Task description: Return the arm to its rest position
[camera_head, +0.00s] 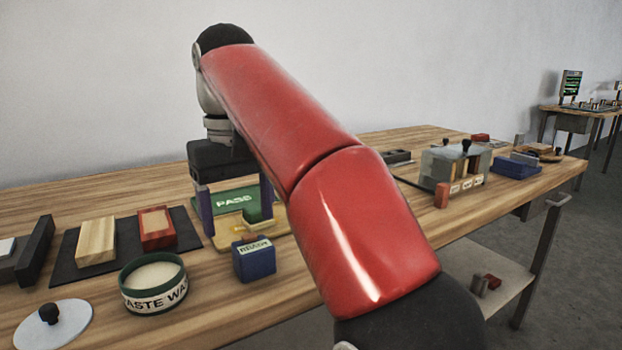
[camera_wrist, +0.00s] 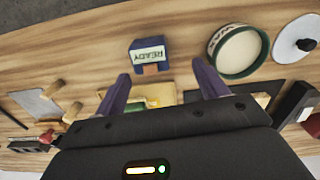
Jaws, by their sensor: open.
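My gripper (camera_head: 236,214) hangs from my red arm over the middle of the wooden table (camera_head: 300,308), with its purple fingers apart. In the head view the fingers stand in front of or around a green PASS panel (camera_head: 236,201) and a yellow piece with a green block. I cannot tell whether the fingers touch anything there. In the wrist view my gripper (camera_wrist: 158,88) is open with nothing held between the fingertips. A blue READY box (camera_head: 254,260) stands just in front of it; it also shows beyond the fingertips in the wrist view (camera_wrist: 150,55).
A round WASTE WAX tub (camera_head: 153,284), a lid (camera_head: 52,325) with a black knob, and a dark mat (camera_head: 70,263) with a wooden block and a red block lie left. A clear-sided box (camera_head: 455,167) and a blue tray (camera_head: 516,167) stand right.

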